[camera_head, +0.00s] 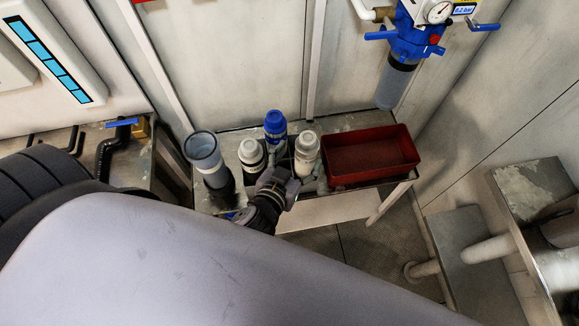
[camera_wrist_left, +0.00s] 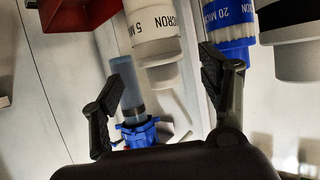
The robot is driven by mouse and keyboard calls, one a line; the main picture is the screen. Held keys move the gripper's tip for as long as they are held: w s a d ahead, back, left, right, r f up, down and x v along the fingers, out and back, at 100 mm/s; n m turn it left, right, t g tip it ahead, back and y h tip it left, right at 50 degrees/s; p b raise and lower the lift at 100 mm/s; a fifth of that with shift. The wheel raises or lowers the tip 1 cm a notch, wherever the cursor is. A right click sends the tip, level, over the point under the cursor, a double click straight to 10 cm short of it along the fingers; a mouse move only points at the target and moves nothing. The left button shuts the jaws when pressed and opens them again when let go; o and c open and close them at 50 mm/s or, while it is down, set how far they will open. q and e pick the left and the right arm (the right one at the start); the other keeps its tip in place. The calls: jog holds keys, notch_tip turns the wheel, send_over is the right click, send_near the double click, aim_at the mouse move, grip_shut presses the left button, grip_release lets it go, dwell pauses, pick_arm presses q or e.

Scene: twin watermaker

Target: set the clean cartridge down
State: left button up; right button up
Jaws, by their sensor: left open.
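Three cartridges stand in a group on the shelf: a white one on the right (camera_head: 306,146), a blue one at the back (camera_head: 275,124) and a white one with a dark band on the left (camera_head: 250,152). The wrist view shows the right-hand white cartridge (camera_wrist_left: 153,38), marked 5 MICRON, and the blue one (camera_wrist_left: 230,28), marked 20 MICRON. I cannot tell which is the clean one by its looks. My left gripper (camera_head: 284,185) is just in front of the group. In the wrist view its fingers (camera_wrist_left: 160,68) are apart, near the 5 MICRON cartridge, with nothing gripped.
A red tray (camera_head: 371,170) is on the shelf to the right of the cartridges. A clear blue-grey cup (camera_head: 203,152) stands to the left. A blue filter housing with gauge (camera_head: 412,40) hangs on the wall above. Metal ledges and pipes (camera_head: 490,249) are at right.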

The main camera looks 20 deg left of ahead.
pick_arm(q)
jog(key=v, duration=0.5)
jog(key=shift+s+r+b, duration=0.15)
jog(key=shift+s+b, duration=0.15)
jog(key=shift+b, duration=0.1)
jog(key=s+f+m+g, duration=0.1)
jog(key=s+f+g, duration=0.2)
jog(key=f, duration=1.1)
jog(key=s+f+m+g, duration=0.2)
jog(key=s+f+g, duration=0.15)
jog(key=f, duration=1.05)
jog(key=s+a+f+g, duration=0.3)
jog(key=s+a+f, duration=0.2)
jog(key=s+f, duration=0.4)
jog(key=s+a+f+g, duration=0.3)
jog(key=s+a+f, duration=0.2)
jog(key=s+f, duration=0.5)
jog(key=shift+s+n, duration=0.4)
